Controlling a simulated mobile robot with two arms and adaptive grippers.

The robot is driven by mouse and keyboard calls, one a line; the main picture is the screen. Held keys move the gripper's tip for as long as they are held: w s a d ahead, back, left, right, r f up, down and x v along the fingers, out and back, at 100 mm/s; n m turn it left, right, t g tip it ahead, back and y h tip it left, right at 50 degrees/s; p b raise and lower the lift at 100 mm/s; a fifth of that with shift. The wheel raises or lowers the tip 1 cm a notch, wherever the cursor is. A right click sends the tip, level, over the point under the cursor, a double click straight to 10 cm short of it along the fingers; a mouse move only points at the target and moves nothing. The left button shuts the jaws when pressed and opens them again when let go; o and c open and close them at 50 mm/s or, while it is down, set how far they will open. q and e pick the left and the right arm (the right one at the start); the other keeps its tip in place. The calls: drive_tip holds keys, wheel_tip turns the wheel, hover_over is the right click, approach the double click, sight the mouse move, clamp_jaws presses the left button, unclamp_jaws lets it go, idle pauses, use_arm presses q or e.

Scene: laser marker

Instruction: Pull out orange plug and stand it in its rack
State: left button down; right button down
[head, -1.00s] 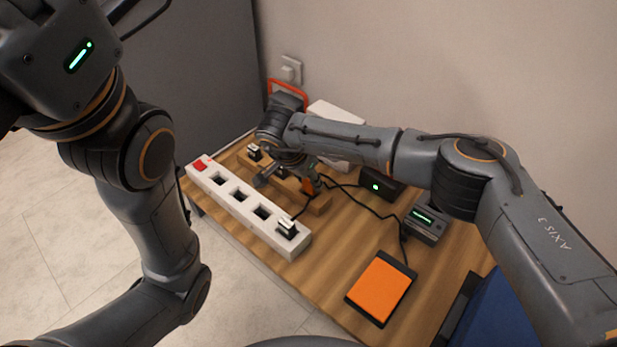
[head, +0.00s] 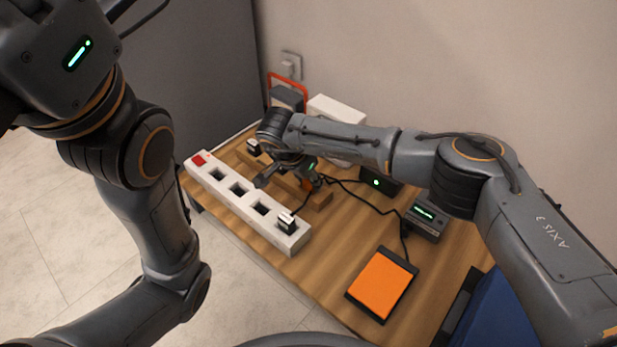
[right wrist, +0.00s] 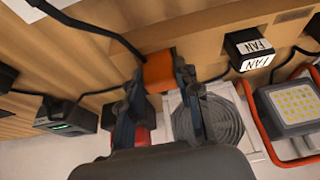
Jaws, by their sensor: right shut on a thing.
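The orange plug (right wrist: 158,72) is between the two fingers of my right gripper (right wrist: 155,88), which is shut on it. In the head view the orange plug (head: 307,185) shows only in part, behind my right gripper (head: 285,180). The plug is at the wooden rack (head: 319,201), which also shows in the right wrist view (right wrist: 205,47). I cannot tell whether the plug touches the rack or is just above it. My left arm stands at the left of the head view; its gripper fingers are out of frame.
A white power strip (head: 226,201) with a red switch lies along the table's left edge, with a plug (head: 287,221) in its near socket. An orange pad (head: 382,284), black cables and a work lamp (right wrist: 294,106) are nearby.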

drive_tip(key=c, duration=0.9)
unclamp_jaws()
drive_tip(key=shift+o, duration=0.2)
drive_tip(key=shift+r, duration=0.2)
drive_tip(key=w+d+r+p+v, duration=0.1)
drive_tip(key=p+v, duration=0.3)
drive_tip(key=v, duration=1.3)
drive_tip(key=shift+w+p, duration=0.4)
drive_tip(key=shift+d, duration=0.1)
